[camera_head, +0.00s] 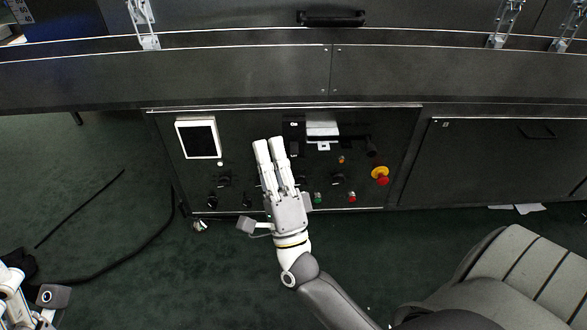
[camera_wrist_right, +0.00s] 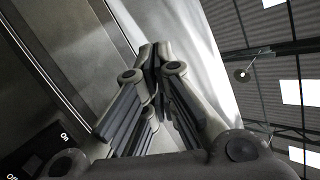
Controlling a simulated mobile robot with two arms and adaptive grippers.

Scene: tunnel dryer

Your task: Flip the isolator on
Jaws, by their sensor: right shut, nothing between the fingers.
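The black control panel (camera_head: 240,170) on the machine's front carries several knobs, lamps and buttons. My right gripper (camera_head: 269,141) is shut and empty, its fingers in front of the panel's middle and hiding part of it. Its closed fingers (camera_wrist_right: 153,62) also show in the right wrist view. I cannot tell which panel control is the isolator. Part of my left gripper (camera_head: 14,284) shows at the lower left corner; its fingers are unclear.
A white-framed screen (camera_head: 201,139) is at the panel's upper left. A metal ledge (camera_head: 200,78) runs above the panel. A grey seat (camera_head: 525,275) stands at the lower right. A dark cable (camera_head: 135,255) lies on the green floor.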

